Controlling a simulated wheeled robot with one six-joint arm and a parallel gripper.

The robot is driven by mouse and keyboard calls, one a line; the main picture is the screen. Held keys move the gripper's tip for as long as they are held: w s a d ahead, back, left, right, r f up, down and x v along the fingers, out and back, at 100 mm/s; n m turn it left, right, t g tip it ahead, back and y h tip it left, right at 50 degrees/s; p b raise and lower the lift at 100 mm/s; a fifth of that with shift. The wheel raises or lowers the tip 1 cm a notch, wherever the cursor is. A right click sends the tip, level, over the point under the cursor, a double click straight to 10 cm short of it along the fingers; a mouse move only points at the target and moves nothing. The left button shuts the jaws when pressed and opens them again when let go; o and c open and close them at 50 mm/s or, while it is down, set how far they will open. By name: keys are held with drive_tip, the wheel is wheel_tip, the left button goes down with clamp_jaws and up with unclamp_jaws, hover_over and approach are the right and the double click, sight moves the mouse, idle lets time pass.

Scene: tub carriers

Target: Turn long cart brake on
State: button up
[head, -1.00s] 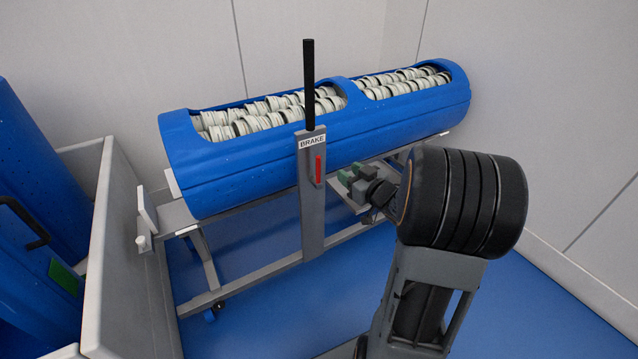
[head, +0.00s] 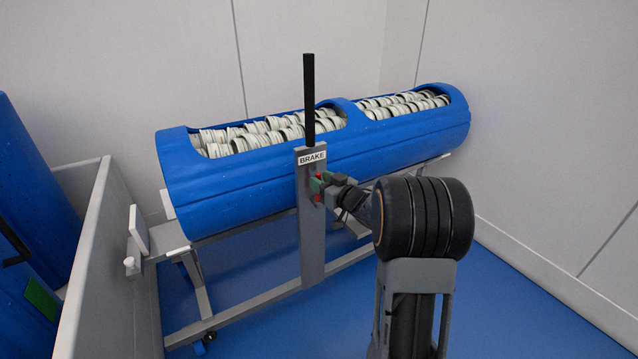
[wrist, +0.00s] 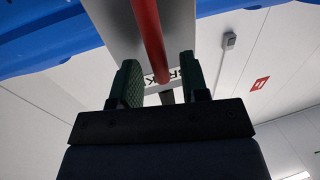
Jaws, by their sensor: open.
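The long cart (head: 258,297) carries a blue tub (head: 245,180) and has a grey upright post (head: 312,245) with a BRAKE label (head: 312,157). A red brake lever (head: 317,199) is on the post below the label, partly hidden by my gripper. My gripper (head: 317,187) is open at the lever, its green fingers close to the post.
A black upright handle (head: 309,95) rises from the post top. The tub holds several rows of white and dark round pieces. A grey partition (head: 85,240) stands at left, with blue tubs behind it. Blue floor (head: 530,310) is free at right.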

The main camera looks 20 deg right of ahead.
drive_tip(key=shift+x, duration=0.8)
drive_tip(key=shift+c, duration=0.4)
clamp_jaws()
